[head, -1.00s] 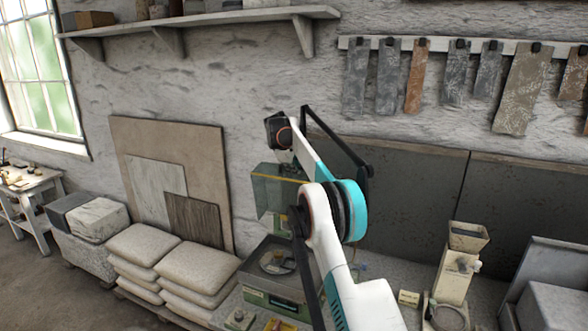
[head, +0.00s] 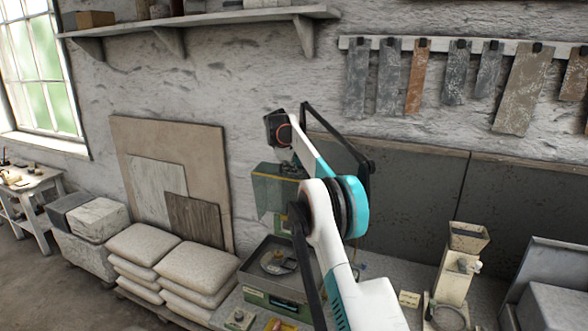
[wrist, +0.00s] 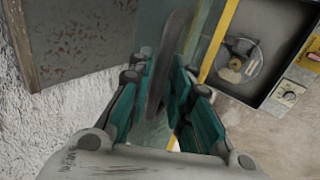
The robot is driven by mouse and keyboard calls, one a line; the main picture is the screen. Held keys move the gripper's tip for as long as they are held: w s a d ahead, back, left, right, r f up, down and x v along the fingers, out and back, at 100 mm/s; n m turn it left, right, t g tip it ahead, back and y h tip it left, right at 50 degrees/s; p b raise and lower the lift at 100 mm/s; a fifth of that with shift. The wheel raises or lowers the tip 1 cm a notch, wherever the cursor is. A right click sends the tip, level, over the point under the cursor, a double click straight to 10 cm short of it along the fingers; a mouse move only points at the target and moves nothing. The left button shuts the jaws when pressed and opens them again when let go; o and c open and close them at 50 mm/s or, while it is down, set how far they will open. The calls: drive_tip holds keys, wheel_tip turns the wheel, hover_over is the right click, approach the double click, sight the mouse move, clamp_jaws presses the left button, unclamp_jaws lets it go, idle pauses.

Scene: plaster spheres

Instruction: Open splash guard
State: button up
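The splash guard (head: 270,193) is a translucent greenish panel on the machine with the dark tray, left of my arm in the head view. In the wrist view its see-through pane (wrist: 213,30) has a yellow edge strip. My gripper (wrist: 168,85) has teal-padded fingers standing apart, with a dark grey rounded piece (wrist: 173,50) between them. I cannot tell whether that piece is the guard's handle or whether the pads touch it. In the head view my arm hides the gripper's fingertips and part of the machine.
The machine's tray (head: 277,262) holds a round disc (wrist: 238,62). Stacked sacks (head: 197,268) stand to its left and a cream hopper device (head: 457,267) to its right. Dark panels (head: 420,200) line the wall behind, and a shelf (head: 210,18) hangs above.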

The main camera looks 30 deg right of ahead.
drive_tip(key=v, duration=1.1)
drive_tip(key=s+a+f+m+t+y+b, duration=0.15)
drive_tip(key=s+a+f+b, duration=0.35)
drive_tip(key=s+a+b, duration=0.55)
drive_tip(key=s+a+f+m+y+b, duration=0.15)
drive_tip(key=s+a+f+b, duration=0.45)
drive_tip(key=s, duration=0.8)
drive_tip(key=s+a+f+m+b, duration=0.1)
drive_tip(key=s+a+f+b, duration=0.2)
drive_tip(key=s+f, duration=0.6)
drive_tip(key=s+a+f+m+t+y+b, duration=0.1)
drive_tip(key=s+a+f+b, duration=0.3)
drive_tip(key=s+f, duration=0.6)
drive_tip(key=s+a+f+m+y+b, duration=0.1)
drive_tip(key=s+a+f+m+b, duration=0.1)
drive_tip(key=s+a+f+b, duration=0.2)
drive_tip(key=s+f+b, duration=0.3)
drive_tip(key=s+f, duration=0.2)
drive_tip(key=f, duration=0.2)
drive_tip(key=shift+s+a+f+m, duration=0.25)
drive_tip(key=shift+s+f+m, duration=0.05)
drive_tip(key=shift+s, duration=0.05)
